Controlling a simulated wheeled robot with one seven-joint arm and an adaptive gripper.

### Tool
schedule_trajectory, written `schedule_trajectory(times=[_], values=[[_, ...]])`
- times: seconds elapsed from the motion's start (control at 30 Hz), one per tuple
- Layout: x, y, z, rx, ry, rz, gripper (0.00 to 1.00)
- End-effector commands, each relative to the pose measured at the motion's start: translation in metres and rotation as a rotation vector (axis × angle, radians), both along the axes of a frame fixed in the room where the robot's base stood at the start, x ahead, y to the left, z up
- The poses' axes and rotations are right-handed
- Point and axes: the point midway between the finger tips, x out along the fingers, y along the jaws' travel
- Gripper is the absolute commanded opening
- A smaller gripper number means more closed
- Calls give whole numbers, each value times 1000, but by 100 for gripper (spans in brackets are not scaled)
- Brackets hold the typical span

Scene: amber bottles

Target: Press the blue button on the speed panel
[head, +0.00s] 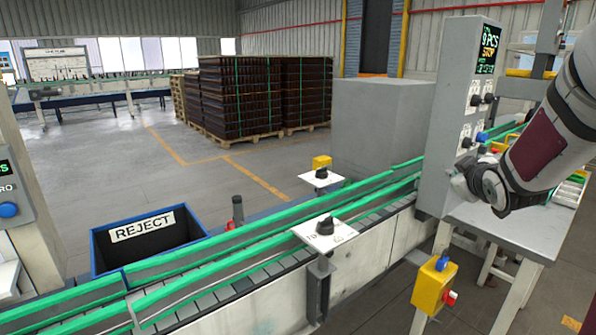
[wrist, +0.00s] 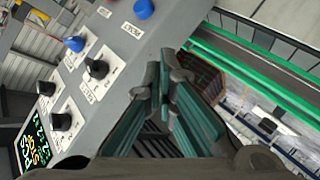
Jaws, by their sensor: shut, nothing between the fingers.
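A tall grey panel (head: 452,120) stands at the right of the head view, with a lit display reading PCS and STOP, and several black knobs. A blue button (head: 481,137) sticks out of its face; I cannot read its label. In the wrist view the panel face (wrist: 112,38) fills the upper left, with one blue button (wrist: 75,43) beside the knobs and another blue one (wrist: 144,9) at the top edge. My gripper (head: 462,178) is by the panel's lower part; its fingers (wrist: 165,65) are closed and empty, apart from both blue buttons.
A green-railed conveyor (head: 250,262) runs beside the panel. A grey table (head: 510,232) lies under my arm. A yellow box (head: 431,285) with blue and red buttons hangs below. Another panel with a blue button (head: 8,210) is at far left, near the REJECT bin (head: 93,250).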

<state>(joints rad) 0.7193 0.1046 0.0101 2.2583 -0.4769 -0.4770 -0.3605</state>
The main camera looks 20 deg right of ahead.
Motion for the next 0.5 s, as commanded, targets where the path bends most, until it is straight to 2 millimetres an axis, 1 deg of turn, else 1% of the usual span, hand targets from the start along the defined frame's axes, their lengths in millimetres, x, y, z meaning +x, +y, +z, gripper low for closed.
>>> schedule_trajectory(times=[0.03, 0.1, 0.2, 0.3, 0.33, 0.4, 0.5], values=[[1, -29, -15, -34, -24, 2, 0], [1, -61, -27, -94, -74, 24, 0], [-7, -99, -44, -169, -147, 51, 0], [-20, -125, -59, -230, -213, 72, 0], [-24, -131, -62, -244, -230, 76, 0], [-33, -142, -69, -272, -267, 84, 0], [-42, -151, -74, -299, -302, 92, 0]])
